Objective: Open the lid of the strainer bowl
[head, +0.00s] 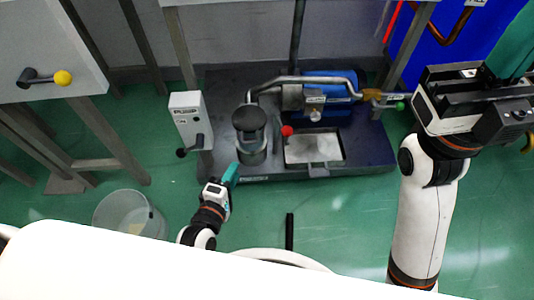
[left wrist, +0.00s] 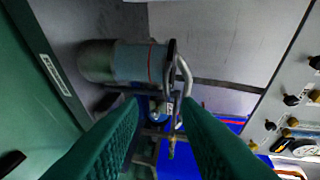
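The strainer bowl (head: 251,149) is a dark upright cylinder on the pump skid in the head view. Its round dark lid (head: 249,118) sits on top and looks closed. My left gripper (head: 232,172), with teal fingers, is low and to the left of the bowl, close to it but apparently not on the lid. In the left wrist view its two fingers (left wrist: 159,102) are spread with nothing seen between them.
A grey pump box (head: 189,119) with a black-knobbed lever stands left of the bowl. A blue motor (head: 329,88), a pipe and a red-knobbed handle (head: 288,131) are to its right. A clear bucket (head: 124,213) stands on the green floor at lower left.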

